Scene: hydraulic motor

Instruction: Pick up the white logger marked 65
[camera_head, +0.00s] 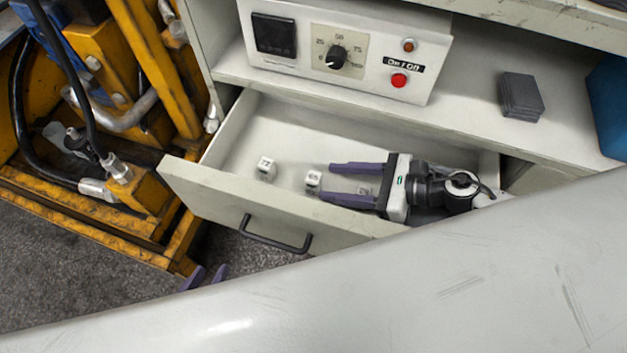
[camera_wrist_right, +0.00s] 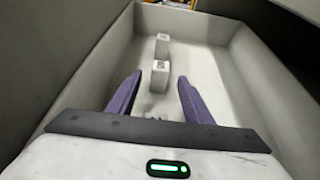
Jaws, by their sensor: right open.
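Several small white loggers lie in the open drawer. One, whose mark looks like 72 (camera_head: 266,170), is furthest left. A middle logger (camera_head: 313,180) has a dark mark too small to read surely. A third (camera_head: 363,190) lies between the fingers of my right gripper (camera_head: 327,182), partly hidden. My right gripper is open and empty, low in the drawer, its fingertips close to the middle logger. In the right wrist view the middle logger (camera_wrist_right: 160,76) stands just ahead between the fingertips (camera_wrist_right: 159,80), with another logger (camera_wrist_right: 162,46) behind. My left gripper (camera_head: 206,277) shows only two parted fingertips.
The drawer (camera_head: 195,178) has raised walls around my right gripper and a dark handle (camera_head: 275,236). A control box (camera_head: 345,50) and dark stacked blocks (camera_head: 521,96) sit on the shelf above. Yellow machinery (camera_head: 150,190) stands left.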

